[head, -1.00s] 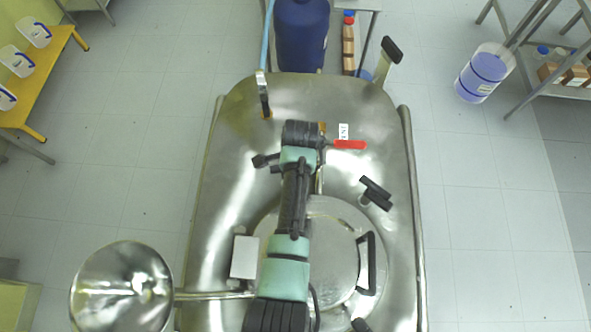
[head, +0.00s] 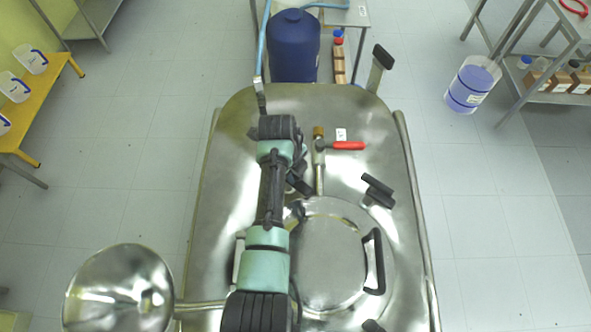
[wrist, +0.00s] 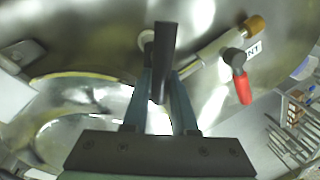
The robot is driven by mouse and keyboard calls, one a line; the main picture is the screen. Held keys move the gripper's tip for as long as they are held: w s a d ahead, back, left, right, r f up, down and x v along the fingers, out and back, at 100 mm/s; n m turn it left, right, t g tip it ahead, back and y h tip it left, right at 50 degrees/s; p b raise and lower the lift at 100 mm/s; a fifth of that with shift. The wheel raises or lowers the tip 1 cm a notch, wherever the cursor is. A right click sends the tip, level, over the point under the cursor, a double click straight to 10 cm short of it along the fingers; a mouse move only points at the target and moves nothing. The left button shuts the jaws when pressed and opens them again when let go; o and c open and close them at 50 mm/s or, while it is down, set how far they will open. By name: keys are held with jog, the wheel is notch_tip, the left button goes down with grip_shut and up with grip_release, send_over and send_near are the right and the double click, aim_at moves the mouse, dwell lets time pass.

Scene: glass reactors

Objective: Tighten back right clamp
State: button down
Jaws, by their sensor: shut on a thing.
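My gripper (wrist: 163,95) is shut on a black clamp handle (wrist: 165,48) in the wrist view; the handle stands between its two fingers. In the head view the arm mostly covers this clamp, and dark parts show by the lid's back left edge. Another black-handled clamp (head: 378,190) is at the lid's back right in the head view, apart from my gripper. The round metal lid (head: 325,250) has a black handle (head: 374,262) on its right side.
A valve with a red lever (head: 348,146) stands just behind the lid; its lever also shows in the wrist view (wrist: 243,88). A metal funnel-like bowl (head: 118,290) is at the front left. A black-topped post (head: 380,66) rises at the vessel's back right.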

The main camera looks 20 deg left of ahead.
jog(key=m, duration=0.2)
jog(key=m+b, duration=0.1)
jog(key=m, duration=0.1)
jog(key=s+m+b, duration=0.1)
jog(key=shift+a+m+g+h, duration=0.3)
jog(key=shift+a+m+h, duration=0.05)
jog(key=shift+m+h, duration=0.05)
dwell(0.4)
jog(key=c, duration=0.7)
grip_release()
jog(key=shift+r, duration=0.1)
notch_tip(320, 180, up, 13)
jog(key=s+a+b, duration=0.1)
jog(key=a+b, duration=0.1)
jog(key=shift+s+f, duration=0.2)
jog(key=shift+s, duration=0.1)
